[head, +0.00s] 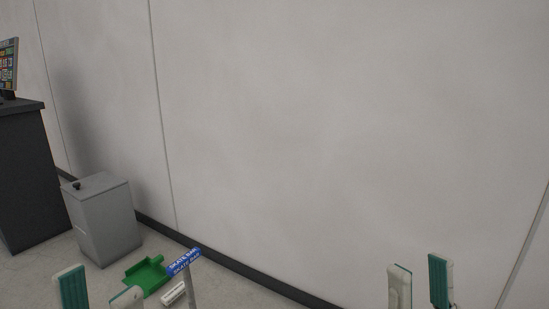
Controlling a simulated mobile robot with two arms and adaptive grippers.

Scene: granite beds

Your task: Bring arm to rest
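My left gripper (99,292) shows at the bottom left edge, with its two white and teal fingertips apart and nothing visible between them. My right gripper (420,284) shows at the bottom right, its two fingertips also apart with a narrower gap and nothing visible between them. Both point upward in the picture. The rest of both grippers and both arms are cut off below the frame.
A grey box-shaped cabinet (108,222) with a black knob stands by the wall. A dark counter (28,175) with a screen (8,66) is at far left. A green dustpan-like object (146,276) and a blue lettered sign (183,262) are near my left gripper. The wall (340,130) is bare.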

